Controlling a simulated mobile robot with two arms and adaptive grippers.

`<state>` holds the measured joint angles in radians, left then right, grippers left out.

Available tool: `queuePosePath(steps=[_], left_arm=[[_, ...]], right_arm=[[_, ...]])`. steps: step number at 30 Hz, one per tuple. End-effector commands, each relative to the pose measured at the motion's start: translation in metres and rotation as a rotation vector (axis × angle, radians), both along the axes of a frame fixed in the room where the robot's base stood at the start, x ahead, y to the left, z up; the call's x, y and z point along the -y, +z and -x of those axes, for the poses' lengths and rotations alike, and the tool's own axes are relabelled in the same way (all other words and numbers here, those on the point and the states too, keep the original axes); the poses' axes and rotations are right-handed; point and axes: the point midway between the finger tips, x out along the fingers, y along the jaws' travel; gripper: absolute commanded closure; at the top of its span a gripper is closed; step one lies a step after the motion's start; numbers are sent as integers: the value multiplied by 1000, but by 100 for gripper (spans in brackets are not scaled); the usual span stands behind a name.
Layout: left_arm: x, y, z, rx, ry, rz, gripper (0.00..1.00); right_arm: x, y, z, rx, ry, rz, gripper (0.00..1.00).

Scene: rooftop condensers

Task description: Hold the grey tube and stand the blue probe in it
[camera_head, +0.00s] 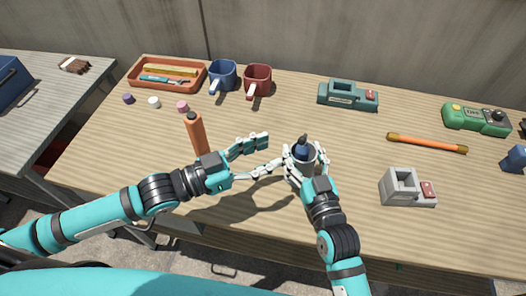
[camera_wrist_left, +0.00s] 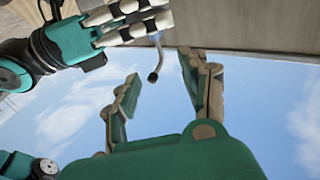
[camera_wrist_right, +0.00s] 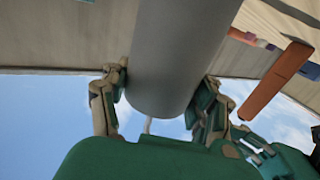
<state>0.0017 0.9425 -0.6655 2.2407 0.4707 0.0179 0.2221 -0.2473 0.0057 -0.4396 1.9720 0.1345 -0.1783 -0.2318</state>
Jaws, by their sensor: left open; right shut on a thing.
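The grey tube (camera_head: 306,168) is held in my right gripper (camera_head: 304,160) near the front middle of the bench. The tube fills the middle of the right wrist view (camera_wrist_right: 178,55), with a finger on each side. The blue probe (camera_head: 301,148) stands roughly upright in the tube's mouth, its upper part and dark top showing above the rim; its lower part is hidden. My left gripper (camera_head: 270,152) is open and empty, just left of the tube. In the left wrist view its fingers (camera_wrist_left: 165,95) are spread, with a thin hooked dark piece beyond them.
An orange cylinder (camera_head: 196,134) stands behind my left wrist. An orange tray (camera_head: 135,86), a blue mug (camera_head: 225,73) and a red mug (camera_head: 259,77) are at the back. A teal device (camera_head: 345,97), an orange bar (camera_head: 427,143) and a grey block (camera_head: 400,188) lie to the right.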

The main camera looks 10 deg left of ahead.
Motion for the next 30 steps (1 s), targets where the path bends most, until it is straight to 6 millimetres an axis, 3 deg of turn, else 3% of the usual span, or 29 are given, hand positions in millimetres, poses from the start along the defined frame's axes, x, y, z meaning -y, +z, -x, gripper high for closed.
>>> queuePosePath(steps=[3,4,10,16,19,30], left_arm=[[0,0,0,0,0,0,55],[0,0,0,0,0,0,55],[0,0,0,0,0,0,55],[0,0,0,0,0,0,55],[0,0,0,0,0,0,55],[0,6,0,0,0,0,55]], right_arm=[[0,0,0,0,0,0,75],[0,0,0,0,0,0,37],[0,0,0,0,0,0,11],[0,0,0,0,0,0,11],[0,0,0,0,0,0,0],[4,1,8,-4,0,2,0]])
